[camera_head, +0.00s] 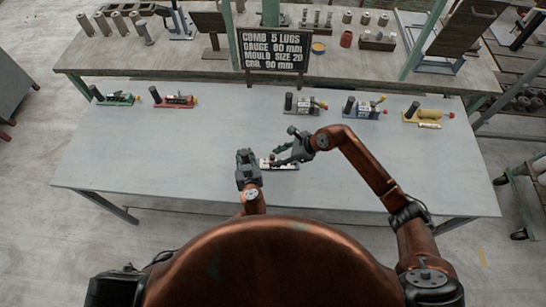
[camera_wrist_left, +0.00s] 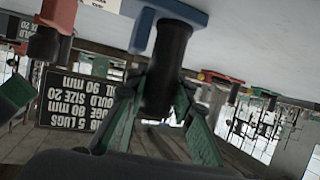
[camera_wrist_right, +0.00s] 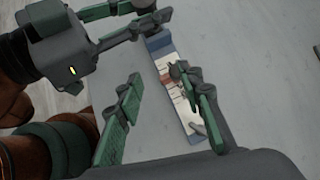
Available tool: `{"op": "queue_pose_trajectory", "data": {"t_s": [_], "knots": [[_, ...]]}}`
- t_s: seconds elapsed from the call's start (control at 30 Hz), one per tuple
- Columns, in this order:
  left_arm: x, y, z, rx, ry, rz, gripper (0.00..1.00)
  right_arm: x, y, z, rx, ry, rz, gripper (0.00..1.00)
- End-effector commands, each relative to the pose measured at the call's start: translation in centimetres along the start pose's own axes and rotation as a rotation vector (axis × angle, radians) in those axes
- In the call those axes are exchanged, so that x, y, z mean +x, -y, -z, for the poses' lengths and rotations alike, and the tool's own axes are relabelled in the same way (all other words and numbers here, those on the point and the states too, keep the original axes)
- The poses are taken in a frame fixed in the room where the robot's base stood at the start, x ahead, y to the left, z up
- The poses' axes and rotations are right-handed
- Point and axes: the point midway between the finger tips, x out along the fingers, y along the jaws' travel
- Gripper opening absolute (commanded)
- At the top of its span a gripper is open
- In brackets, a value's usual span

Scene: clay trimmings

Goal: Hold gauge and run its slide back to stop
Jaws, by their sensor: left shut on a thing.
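The gauge (camera_head: 291,166) lies on the grey table in front of me. In the right wrist view it shows a blue end (camera_wrist_right: 158,43), a white scale with dark marks and a reddish-brown part (camera_wrist_right: 167,78), partly covered by a finger. My left gripper (camera_head: 247,160) is shut on its upright black post (camera_wrist_left: 163,65), above the blue base (camera_wrist_left: 183,9). My right gripper (camera_wrist_right: 165,105) is open. One of its green fingers is over the scale and the other is off to the side. Whether it touches the slide I cannot tell.
Similar gauges stand along the table's back: green (camera_head: 116,99), red (camera_head: 176,101), grey (camera_head: 303,105), blue (camera_head: 364,110) and yellow (camera_head: 428,117). A sign (camera_head: 275,50) reading "GAUGE 80 mm" stands behind them. The table is clear on both sides of my grippers.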

Motion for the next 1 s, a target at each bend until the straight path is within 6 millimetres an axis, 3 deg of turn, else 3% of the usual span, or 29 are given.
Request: {"op": "queue_pose_trajectory", "data": {"t_s": [0.23,0.7,0.87,1.0], "knots": [[0.0,0.0,0.0,0.001,0.0,0.0,0.0,-0.2,-2.5,2.2,0.168,0.224,0.169,0.34],[0.0,0.0,0.0,0.001,-0.001,-0.001,0.0,-5.3,-4.4,5.4,0.375,0.457,0.436,0.34],[0.0,0.0,0.1,0.001,-0.001,-0.001,0.0,-5.0,-4.0,5.2,0.384,0.469,0.45,0.34],[0.0,-0.1,0.1,0.001,-0.001,-0.001,0.0,-3.2,-2.9,4.3,0.384,0.47,0.448,0.34]]}}
